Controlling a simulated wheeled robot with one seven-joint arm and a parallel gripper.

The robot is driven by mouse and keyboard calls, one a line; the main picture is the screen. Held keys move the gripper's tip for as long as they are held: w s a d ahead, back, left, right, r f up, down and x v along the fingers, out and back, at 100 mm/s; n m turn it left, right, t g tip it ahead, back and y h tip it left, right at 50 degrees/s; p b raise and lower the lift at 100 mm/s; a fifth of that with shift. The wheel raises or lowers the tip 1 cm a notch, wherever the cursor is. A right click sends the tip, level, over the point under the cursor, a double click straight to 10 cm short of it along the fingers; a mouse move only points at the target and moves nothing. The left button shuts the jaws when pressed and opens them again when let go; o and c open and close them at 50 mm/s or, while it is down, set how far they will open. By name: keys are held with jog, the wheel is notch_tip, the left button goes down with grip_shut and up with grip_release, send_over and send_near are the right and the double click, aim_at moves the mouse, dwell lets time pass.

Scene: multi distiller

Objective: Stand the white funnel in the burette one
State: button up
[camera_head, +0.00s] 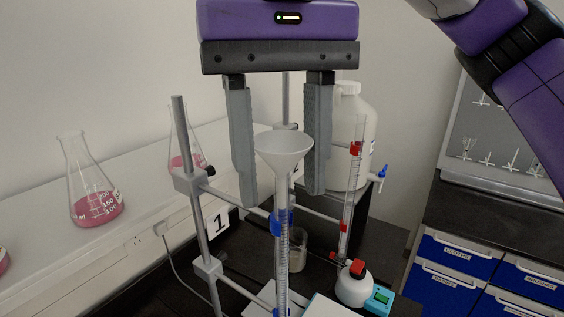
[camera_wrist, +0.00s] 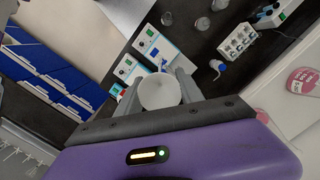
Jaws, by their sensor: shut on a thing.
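The white funnel (camera_head: 284,152) is upright, wide mouth up, between the two grey fingers of my gripper (camera_head: 283,190). In the wrist view its round white mouth (camera_wrist: 160,93) sits between the fingers. My gripper is shut on the funnel. Burette one, a clear graduated tube with blue fittings (camera_head: 283,250), stands upright directly below, by the "1" sign (camera_head: 218,222). The funnel's stem lines up with the burette's top in the head view. I cannot tell how far the stem is inside the tube.
Grey stand rods (camera_head: 200,235) rise to the left of the burette. A red-fitted burette (camera_head: 350,205) and a large white bottle (camera_head: 352,125) stand to the right. A pink-liquid flask (camera_head: 90,185) is on the left ledge. A beaker (camera_head: 298,252) stands behind burette one.

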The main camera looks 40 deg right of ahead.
jog(key=o, duration=1.4)
jog(key=r, duration=0.5)
jog(key=w+r, duration=0.1)
jog(key=r, duration=0.1)
jog(key=shift+d+r, duration=0.2)
jog(key=shift+r, duration=0.15)
